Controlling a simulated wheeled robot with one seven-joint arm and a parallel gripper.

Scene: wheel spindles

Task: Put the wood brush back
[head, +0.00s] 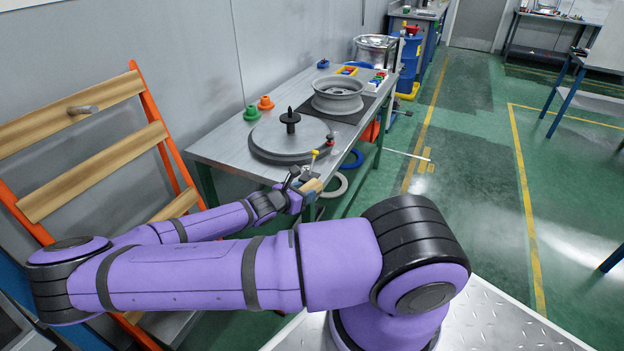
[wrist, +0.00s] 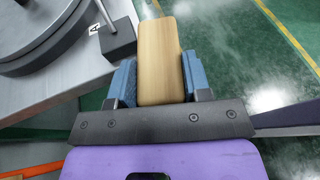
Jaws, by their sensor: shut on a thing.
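The wood brush shows as a pale wooden block (wrist: 159,55) in the wrist view. My gripper (wrist: 160,82) is shut on it, with a blue-grey finger on each side. The block points away from my wrist, over the green floor just beside the metal table edge. Its underside and any bristles are hidden. In the head view, my gripper (head: 303,184) and the brush (head: 313,186) are at the near right corner of the table.
The metal table (head: 222,146) holds a grey round plate (head: 268,147) with a black spindle (head: 290,121), and a wheel (head: 337,92) on a dark mat. A dark block (wrist: 118,42) with a label A stands near the table edge. A wooden-slatted orange rack (head: 92,178) stands left.

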